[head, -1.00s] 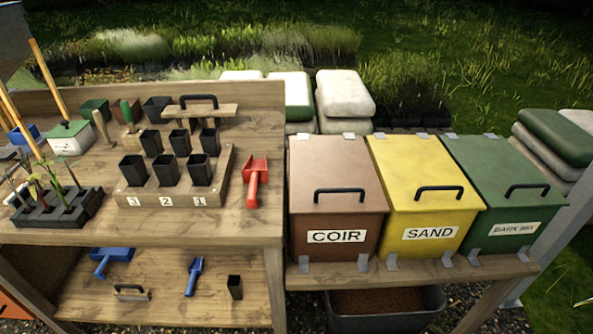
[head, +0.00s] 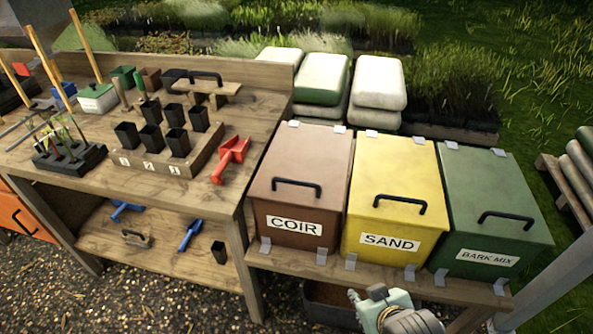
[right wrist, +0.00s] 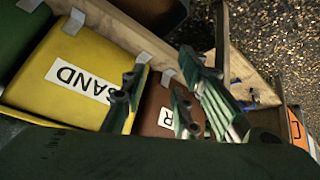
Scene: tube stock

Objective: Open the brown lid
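The brown lid (head: 306,163) lies shut on the bin labelled COIR, with a black bar handle (head: 297,186) near its front edge. My right gripper (right wrist: 164,72) is open and empty in the right wrist view, its fingers spread in front of the yellow and brown bins. The brown bin (right wrist: 158,112) is partly hidden behind the fingers there. In the head view, only part of my right gripper (head: 385,309) shows at the bottom edge, below the bins and apart from the lid. My left gripper is not in view.
A yellow SAND bin (head: 394,190) and a green BARK MIX bin (head: 492,205) stand close beside the brown one, both shut. A wooden bench (head: 249,146) with pots and a red scoop (head: 231,159) is at left. A metal post (head: 560,284) rises at right.

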